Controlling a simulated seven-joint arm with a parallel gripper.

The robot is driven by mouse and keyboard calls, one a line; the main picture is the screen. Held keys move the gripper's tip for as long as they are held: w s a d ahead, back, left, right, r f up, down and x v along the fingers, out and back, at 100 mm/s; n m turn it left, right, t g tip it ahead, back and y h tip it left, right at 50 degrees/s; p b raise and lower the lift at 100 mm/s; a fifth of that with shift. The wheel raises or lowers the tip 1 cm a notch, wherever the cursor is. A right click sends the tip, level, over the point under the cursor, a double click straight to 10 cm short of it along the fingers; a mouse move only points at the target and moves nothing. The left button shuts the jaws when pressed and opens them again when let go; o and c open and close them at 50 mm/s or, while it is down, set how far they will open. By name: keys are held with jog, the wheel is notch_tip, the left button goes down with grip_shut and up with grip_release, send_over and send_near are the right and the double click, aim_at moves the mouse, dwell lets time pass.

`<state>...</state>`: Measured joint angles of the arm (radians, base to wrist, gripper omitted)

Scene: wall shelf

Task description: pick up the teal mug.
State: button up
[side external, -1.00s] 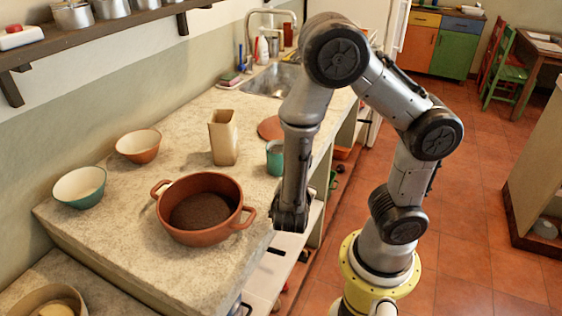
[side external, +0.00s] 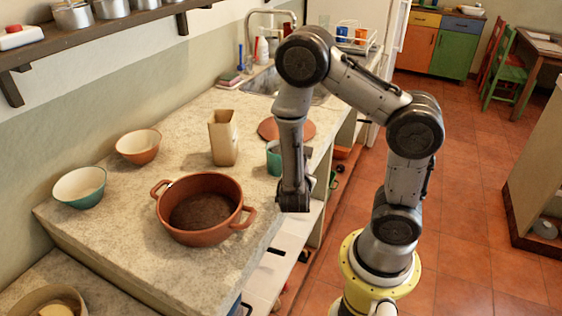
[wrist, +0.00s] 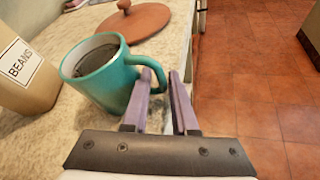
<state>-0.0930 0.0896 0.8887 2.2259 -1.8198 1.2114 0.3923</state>
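The teal mug (wrist: 108,88) stands upright on the counter in the wrist view, its dark inside showing and its handle (wrist: 157,72) toward the right. In the side view the mug (side external: 273,160) is partly hidden behind my arm. My gripper (wrist: 161,76) is open, with a gap between its two purple fingers. Part of the handle shows in that gap; I cannot tell whether it lies between the fingers or just beyond them. In the side view my gripper (side external: 293,204) hangs at the counter's front edge, near the mug.
A beige canister (wrist: 22,75) labelled BEANS stands left of the mug. A terracotta lid (wrist: 133,22) lies behind it. A large terracotta pot (side external: 203,232) stands left of my gripper. Two bowls, one orange (side external: 138,147) and one teal (side external: 80,190), sit near the wall.

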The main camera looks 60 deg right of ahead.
jog(key=shift+d, duration=0.1)
grip_shut()
dwell(1.4)
